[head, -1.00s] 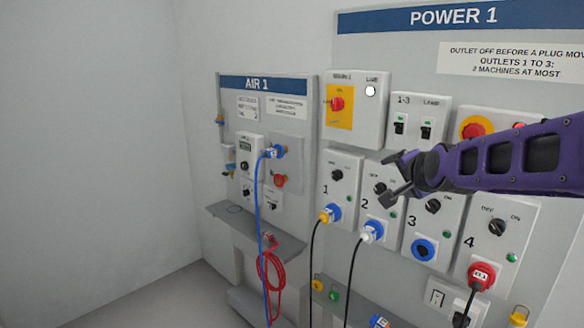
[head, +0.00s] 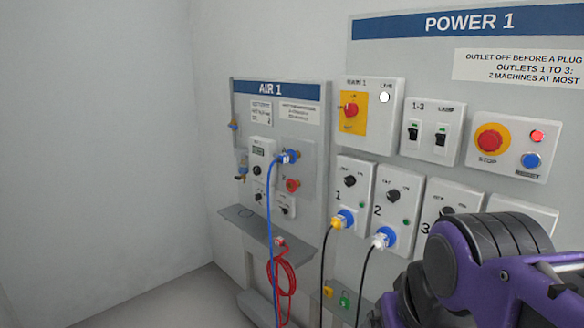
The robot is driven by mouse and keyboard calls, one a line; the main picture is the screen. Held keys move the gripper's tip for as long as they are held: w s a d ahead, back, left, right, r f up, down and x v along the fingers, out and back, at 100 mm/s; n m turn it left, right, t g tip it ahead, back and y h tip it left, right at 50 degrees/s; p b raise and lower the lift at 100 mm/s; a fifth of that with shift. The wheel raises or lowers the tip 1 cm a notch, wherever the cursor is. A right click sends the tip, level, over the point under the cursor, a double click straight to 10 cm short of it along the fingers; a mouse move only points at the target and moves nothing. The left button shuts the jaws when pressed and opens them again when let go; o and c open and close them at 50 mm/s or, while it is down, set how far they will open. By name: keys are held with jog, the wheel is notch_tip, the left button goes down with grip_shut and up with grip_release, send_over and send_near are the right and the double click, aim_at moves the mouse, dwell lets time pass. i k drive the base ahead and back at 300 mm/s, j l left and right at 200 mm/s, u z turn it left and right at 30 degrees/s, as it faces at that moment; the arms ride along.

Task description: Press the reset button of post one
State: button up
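The blue reset button (head: 530,160) sits at the lower right of a white stop box (head: 483,163) on the POWER 1 panel, with a small label under it. A large red stop button (head: 490,140) on a yellow ring is to its left. A red lamp (head: 537,136) is just above it. Nothing covers the reset button. My purple arm is at the lower right, below the stop box. My gripper's fingers are not in this view, so I cannot see their place or opening.
The POWER 1 panel (head: 420,60) has a main switch box (head: 370,90), a lamp switch box (head: 432,152) and outlets below, with cables in outlets 1 and 2. My arm hides outlets at the lower right. The AIR 1 panel (head: 318,200) is left; floor there is clear.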

aim_at(530, 162)
jog(key=l+z, duration=0.15)
jog(key=z, duration=0.95)
